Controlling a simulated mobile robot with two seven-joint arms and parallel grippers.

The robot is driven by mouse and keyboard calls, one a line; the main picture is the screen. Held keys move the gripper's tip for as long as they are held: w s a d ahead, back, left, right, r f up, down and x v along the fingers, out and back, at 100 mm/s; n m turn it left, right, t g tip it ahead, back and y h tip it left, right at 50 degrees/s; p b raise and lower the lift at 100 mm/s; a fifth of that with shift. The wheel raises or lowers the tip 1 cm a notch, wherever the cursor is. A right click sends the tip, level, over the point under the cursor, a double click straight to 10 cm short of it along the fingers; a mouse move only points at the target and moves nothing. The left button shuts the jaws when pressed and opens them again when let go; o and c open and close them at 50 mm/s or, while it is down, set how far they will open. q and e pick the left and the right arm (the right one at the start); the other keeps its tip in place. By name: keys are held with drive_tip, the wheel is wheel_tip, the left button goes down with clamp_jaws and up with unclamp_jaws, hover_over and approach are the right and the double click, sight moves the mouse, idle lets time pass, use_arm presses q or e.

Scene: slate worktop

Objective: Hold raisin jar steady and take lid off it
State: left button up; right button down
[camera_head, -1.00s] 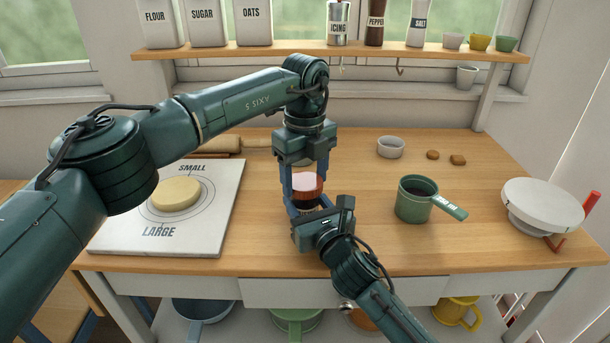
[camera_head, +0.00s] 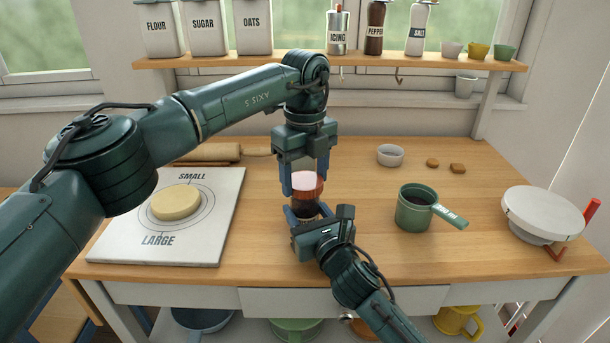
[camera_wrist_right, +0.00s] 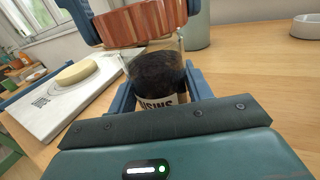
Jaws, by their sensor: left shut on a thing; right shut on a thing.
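The raisin jar (camera_wrist_right: 158,72) is clear glass with dark raisins and a partly hidden label in the right wrist view. In the head view the jar (camera_head: 305,206) shows as a dark band below its lid. My right gripper (camera_head: 305,219) is shut around the jar's lower part and the jar looks upright. The reddish-brown wooden lid (camera_wrist_right: 145,22), with a pinkish top in the head view (camera_head: 306,181), is directly over the jar's mouth. My left gripper (camera_head: 304,187) points down and is shut on the lid. I cannot tell how wide any gap under the lid is.
A white board (camera_head: 213,235) with a dough disc (camera_head: 176,202) lies left. A green measuring cup (camera_head: 414,209) stands right of the jar, with a white scale (camera_head: 543,210) farther right. A small bowl (camera_head: 390,155) stands behind. The worktop between cup and jar is clear.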

sight(305, 180)
use_arm(q)
drive_tip(key=shift+r, duration=1.95)
use_arm(e)
drive_tip(key=c, duration=0.6)
unclamp_jaws()
drive_tip(key=shift+o, duration=0.2)
drive_tip(key=shift+s, duration=0.1)
